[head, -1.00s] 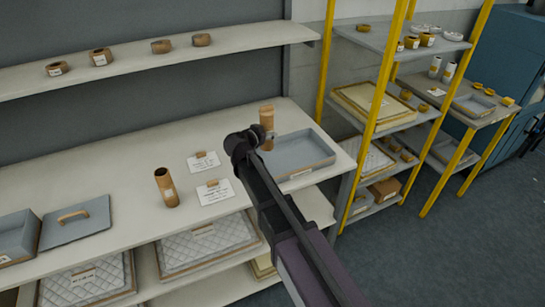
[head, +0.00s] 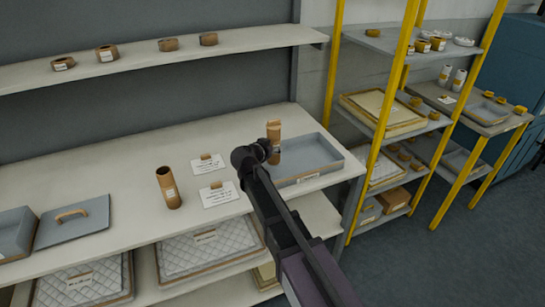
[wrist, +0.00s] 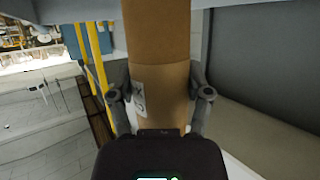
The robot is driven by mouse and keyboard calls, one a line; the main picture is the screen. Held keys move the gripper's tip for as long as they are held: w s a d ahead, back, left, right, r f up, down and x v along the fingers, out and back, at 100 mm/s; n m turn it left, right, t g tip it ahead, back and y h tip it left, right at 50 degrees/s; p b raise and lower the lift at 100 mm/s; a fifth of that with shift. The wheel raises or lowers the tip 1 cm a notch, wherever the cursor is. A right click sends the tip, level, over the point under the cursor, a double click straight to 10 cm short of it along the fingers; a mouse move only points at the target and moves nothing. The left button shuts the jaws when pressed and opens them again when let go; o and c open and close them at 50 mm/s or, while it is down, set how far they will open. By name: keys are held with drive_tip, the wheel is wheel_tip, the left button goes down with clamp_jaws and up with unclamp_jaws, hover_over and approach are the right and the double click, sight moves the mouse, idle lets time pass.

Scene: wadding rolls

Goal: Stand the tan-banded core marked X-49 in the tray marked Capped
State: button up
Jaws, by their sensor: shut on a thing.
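My gripper (head: 264,150) is shut on a brown cardboard core (head: 274,133) with a tan band, held upright. In the wrist view the fingers (wrist: 160,95) close on both sides of the core (wrist: 158,50), and a white label (wrist: 139,98) shows partly, its mark unreadable. The core is at the left end of a shallow grey-blue tray (head: 318,178) with a small label on its front. The tray's visible floor is bare.
Another brown core (head: 168,188) stands on the bench to the left, beside two white cards (head: 217,194). A grey lid (head: 72,222) with a tan handle lies further left. Several short rings sit on the upper shelf (head: 240,38). Yellow rack posts (head: 385,120) rise right of the tray.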

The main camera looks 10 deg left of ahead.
drive_tip(key=shift+f, duration=0.1)
drive_tip(key=shift+f+b, duration=1.8)
drive_tip(key=shift+b, duration=0.15)
drive_tip(key=shift+f, duration=0.15)
drive_tip(key=o, duration=1.2)
drive_tip(key=shift+c, duration=0.2)
drive_tip(key=shift+r, duration=0.2)
drive_tip(key=shift+s+r, duration=0.15)
drive_tip(key=shift+s, duration=0.05)
drive_tip(key=p+v, duration=0.4)
drive_tip(key=v, duration=0.7)
drive_tip(key=shift+s+a+p, duration=0.2)
drive_tip(key=shift+p, duration=0.15)
